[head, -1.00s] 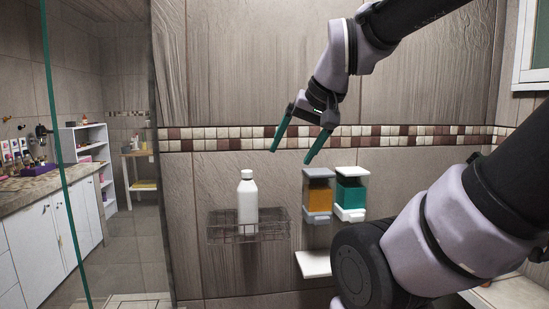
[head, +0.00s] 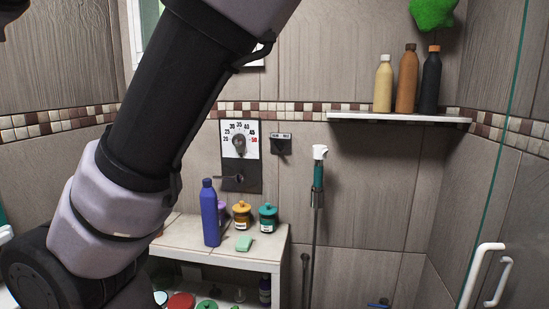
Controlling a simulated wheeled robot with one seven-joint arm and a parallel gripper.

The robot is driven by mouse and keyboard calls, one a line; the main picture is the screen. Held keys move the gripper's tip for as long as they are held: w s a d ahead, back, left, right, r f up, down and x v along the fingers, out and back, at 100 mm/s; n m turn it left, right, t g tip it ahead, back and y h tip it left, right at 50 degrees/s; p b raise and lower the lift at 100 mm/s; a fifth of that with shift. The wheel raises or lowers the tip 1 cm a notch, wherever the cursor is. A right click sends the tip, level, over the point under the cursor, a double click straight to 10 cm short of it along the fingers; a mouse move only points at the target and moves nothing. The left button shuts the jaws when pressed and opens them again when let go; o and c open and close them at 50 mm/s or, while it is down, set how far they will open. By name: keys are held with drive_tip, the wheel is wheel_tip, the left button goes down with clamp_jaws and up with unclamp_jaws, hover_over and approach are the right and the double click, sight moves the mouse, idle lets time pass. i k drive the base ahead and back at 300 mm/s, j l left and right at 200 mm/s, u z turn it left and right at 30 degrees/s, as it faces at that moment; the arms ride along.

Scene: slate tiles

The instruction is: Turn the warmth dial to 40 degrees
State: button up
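The warmth dial (head: 239,143) is a grey knob on a white scale plate, fixed to a dark panel on the tiled wall. Its scale carries numbers from 20 up to 50, the 50 in red. The knob's exact setting is too small to read. Below the knob, on the same panel, is a dark lever (head: 231,178). My arm crosses the left of the head view, left of the dial. My gripper is out of view.
A tiled ledge (head: 262,249) below the dial holds a blue bottle (head: 210,214), jars and a green soap (head: 244,243). A shower handset (head: 319,172) hangs right of it. A shelf (head: 395,118) with bottles is farther right, near a glass panel with white handles (head: 481,272).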

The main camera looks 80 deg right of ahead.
sight(238, 140)
drive_tip(key=j+z, duration=0.55)
drive_tip(key=z, duration=0.2)
drive_tip(key=k+j+z, duration=0.15)
drive_tip(key=z, duration=0.25)
drive_tip(key=k+j+z, duration=0.15)
drive_tip(key=j+z, duration=0.2)
drive_tip(key=l+z, duration=0.15)
drive_tip(key=z, duration=0.25)
drive_tip(key=l+z, duration=0.15)
drive_tip(key=z, duration=0.2)
drive_tip(key=i+l, duration=0.45)
drive_tip(key=i+j+z, duration=0.15)
drive_tip(key=i+j, duration=0.2)
